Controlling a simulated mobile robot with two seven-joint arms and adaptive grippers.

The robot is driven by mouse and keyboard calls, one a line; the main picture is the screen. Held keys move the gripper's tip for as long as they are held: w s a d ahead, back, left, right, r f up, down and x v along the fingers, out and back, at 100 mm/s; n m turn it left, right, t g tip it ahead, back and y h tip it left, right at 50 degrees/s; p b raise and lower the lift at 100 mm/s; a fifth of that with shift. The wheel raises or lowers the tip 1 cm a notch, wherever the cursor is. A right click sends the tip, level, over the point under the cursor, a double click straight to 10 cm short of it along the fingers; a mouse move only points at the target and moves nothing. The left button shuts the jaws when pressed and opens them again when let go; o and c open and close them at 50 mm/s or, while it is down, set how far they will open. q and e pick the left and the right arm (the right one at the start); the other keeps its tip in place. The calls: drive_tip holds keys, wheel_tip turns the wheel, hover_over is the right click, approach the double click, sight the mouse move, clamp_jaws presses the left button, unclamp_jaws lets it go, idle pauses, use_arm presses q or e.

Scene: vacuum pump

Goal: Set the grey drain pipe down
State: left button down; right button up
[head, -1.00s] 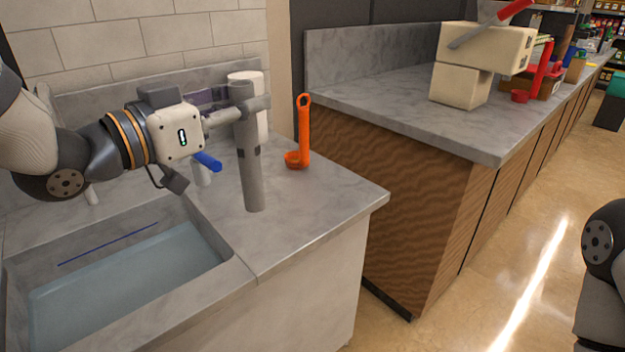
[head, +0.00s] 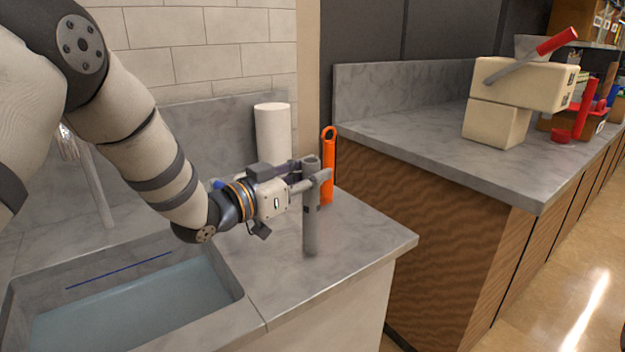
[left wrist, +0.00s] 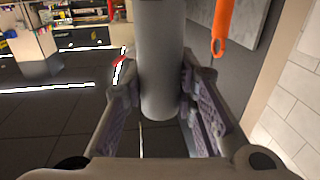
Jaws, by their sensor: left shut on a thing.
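The grey drain pipe (head: 311,225) stands upright above the counter, right of the sink, with a short side branch near its top. My left gripper (head: 300,190) is shut on its upper part. In the left wrist view the pipe (left wrist: 159,60) runs between the two fingers of my left gripper (left wrist: 160,105). The pipe's lower end is at or just above the counter top; I cannot tell whether it touches. My right gripper is not in view.
The orange tool (head: 328,160) stands close behind the pipe, partly hidden. A white cylinder (head: 272,135) is at the back of the grey counter (head: 365,243). The sink (head: 235,293) is at the left. The counter is clear in front of the pipe.

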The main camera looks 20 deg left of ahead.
use_arm(q)
drive_tip(key=shift+f, duration=0.55)
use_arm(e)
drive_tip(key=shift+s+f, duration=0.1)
use_arm(q)
drive_tip(key=c, duration=1.3)
unclamp_jaws()
drive_tip(key=p+v, duration=0.1)
drive_tip(key=v, duration=1.1)
drive_tip(key=shift+p, duration=0.3)
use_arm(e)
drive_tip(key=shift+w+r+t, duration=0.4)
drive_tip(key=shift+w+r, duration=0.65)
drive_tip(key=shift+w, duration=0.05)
